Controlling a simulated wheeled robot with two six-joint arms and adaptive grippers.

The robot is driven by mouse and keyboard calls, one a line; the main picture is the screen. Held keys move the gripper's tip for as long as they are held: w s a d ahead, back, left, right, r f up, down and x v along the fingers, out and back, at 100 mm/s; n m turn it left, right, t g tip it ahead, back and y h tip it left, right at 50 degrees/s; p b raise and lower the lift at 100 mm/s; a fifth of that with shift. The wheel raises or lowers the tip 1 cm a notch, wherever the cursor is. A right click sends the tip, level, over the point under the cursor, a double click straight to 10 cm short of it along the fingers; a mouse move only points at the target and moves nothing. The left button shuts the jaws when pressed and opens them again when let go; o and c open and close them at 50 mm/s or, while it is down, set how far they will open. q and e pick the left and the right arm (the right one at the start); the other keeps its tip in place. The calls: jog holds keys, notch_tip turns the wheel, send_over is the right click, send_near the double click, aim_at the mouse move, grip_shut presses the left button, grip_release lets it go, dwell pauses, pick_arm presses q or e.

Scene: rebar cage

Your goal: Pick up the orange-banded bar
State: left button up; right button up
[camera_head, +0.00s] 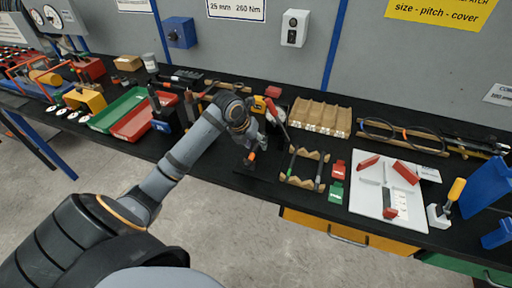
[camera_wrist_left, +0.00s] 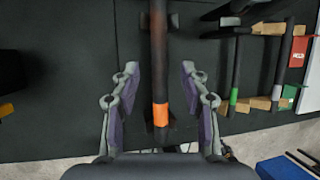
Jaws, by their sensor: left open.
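The orange-banded bar (camera_wrist_left: 160,60) is a dark bar that runs up the middle of the left wrist view, with its orange band (camera_wrist_left: 161,117) near the lower end. In the head view the orange band (camera_head: 250,157) shows just below my left gripper (camera_head: 254,143), and much of the bar is hidden by the gripper and wrist. My left gripper is open; in the left wrist view its two fingers (camera_wrist_left: 160,85) stand on either side of the bar, with gaps on both sides. My right gripper is out of view.
Right of it, a wooden rack (camera_head: 305,152) holds a green-banded bar (camera_wrist_left: 235,80) and another bar (camera_wrist_left: 292,65). Red (camera_head: 338,169) and green (camera_head: 336,192) tags lie beside the rack. A white board (camera_head: 368,204) lies further right. Red and green trays (camera_head: 133,121) stand left.

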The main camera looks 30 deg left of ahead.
pick_arm(q)
jog(key=shift+w+f, duration=0.1)
jog(key=shift+f, duration=0.05)
jog(key=shift+c, duration=0.6)
grip_shut()
jog(key=shift+r, duration=0.25)
